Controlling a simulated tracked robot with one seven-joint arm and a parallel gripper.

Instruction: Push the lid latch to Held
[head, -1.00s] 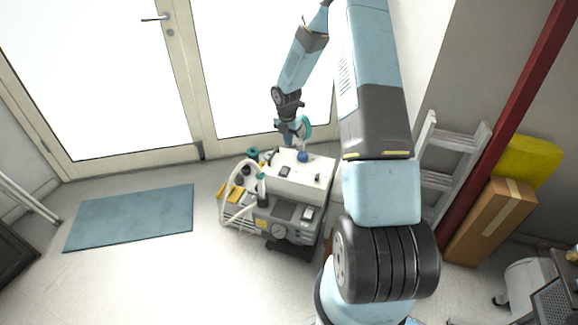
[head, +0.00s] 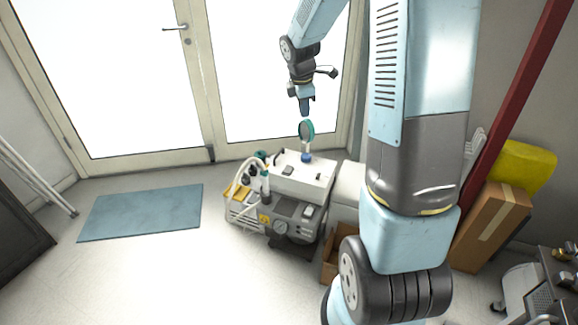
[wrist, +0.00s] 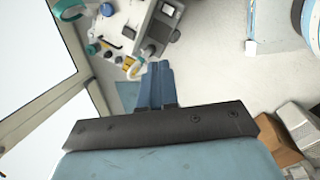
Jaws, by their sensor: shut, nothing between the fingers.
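A dark switch-like part (head: 288,170) sits on the cream top. A teal-rimmed round part (head: 306,130) on a blue knob (head: 306,156) stands up at its back. I cannot tell which part is the lid latch. My gripper (head: 306,108) is above the compressor, pointing down, shut and empty, apart from the teal part. In the wrist view my shut fingers (wrist: 157,72) show, with the compressor (wrist: 152,22) beyond them.
A blue-grey mat (head: 140,212) lies on the floor at left. An open cardboard box (head: 333,262) stands right of the compressor. A tall carton (head: 490,225) and a yellow object (head: 520,165) are at right. The floor in front is clear.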

